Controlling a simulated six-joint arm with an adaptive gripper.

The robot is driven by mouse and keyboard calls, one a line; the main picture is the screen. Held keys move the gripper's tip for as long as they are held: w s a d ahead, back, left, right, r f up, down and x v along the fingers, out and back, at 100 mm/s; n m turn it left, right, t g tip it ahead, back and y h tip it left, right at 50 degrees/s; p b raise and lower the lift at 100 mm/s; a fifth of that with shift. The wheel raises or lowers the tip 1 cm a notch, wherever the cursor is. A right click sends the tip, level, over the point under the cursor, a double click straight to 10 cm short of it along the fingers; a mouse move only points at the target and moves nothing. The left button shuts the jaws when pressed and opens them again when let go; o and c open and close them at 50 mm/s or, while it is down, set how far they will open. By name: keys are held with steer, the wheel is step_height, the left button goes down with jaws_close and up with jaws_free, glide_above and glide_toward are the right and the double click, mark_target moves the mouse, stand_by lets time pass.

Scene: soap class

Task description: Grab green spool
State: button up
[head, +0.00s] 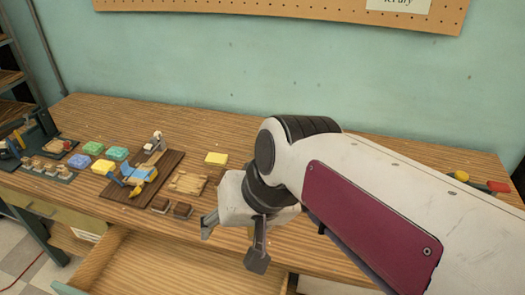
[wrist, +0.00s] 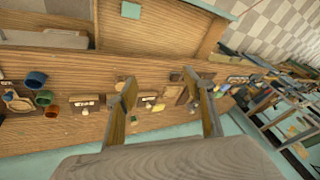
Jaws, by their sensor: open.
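A small round green piece (wrist: 43,97), which looks like the green spool, stands at the far left in the wrist view. It is between a blue piece (wrist: 36,79) and a reddish-brown one (wrist: 51,111). I cannot make out a green spool in the head view, where my arm covers much of the bench's right side. My gripper (head: 234,238) is open and empty above the front of the bench. In the wrist view its two fingers (wrist: 160,84) are spread apart, well to the right of the green piece.
The wooden bench (head: 85,115) has an open drawer (head: 180,262) at its front. A dark brown board (head: 120,197) with small items lies left of my gripper. Green blocks (head: 117,153) and a yellow block (head: 216,158) lie near it. A red-ended item (head: 498,187) is at far right.

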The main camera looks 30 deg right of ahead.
steer(key=w+d+f+m+t+y, duration=0.15)
steer(key=w+d+m, duration=0.4)
steer(key=w, duration=0.85)
steer(key=w+d+f+m+t+y, duration=0.1)
steer(key=w+d+f+m+y, duration=0.15)
steer(key=w+m, duration=0.85)
steer(key=w+d+f+m+t+h, duration=0.1)
steer(key=w+d+f+m, duration=0.3)
steer(key=d, duration=0.4)
steer(key=w+d+f+m+t+h, duration=0.1)
steer(key=w+d+f+m+t, duration=0.1)
steer(key=w+d+f+m, duration=0.3)
steer(key=w+d+f+m+t+h, duration=0.1)
steer(key=w+d+f+m, duration=0.3)
steer(key=d+f, duration=0.5)
steer(key=shift+w+d+m, duration=0.1)
steer(key=shift+w+d, duration=0.2)
steer(key=shift+d, duration=0.35)
steer(key=shift+w+d+m, duration=0.1)
steer(key=shift+w+d, duration=0.2)
steer(key=shift+d, duration=0.3)
steer(key=shift+w+d+m, duration=0.1)
steer(key=shift+w+d, duration=0.2)
steer(key=shift+d, duration=0.35)
steer(key=shift+w+a, duration=0.1)
steer(key=shift+w, duration=0.05)
steer(key=shift+x, duration=0.9)
steer(key=shift+w+f, duration=0.15)
steer(key=shift+w, duration=0.1)
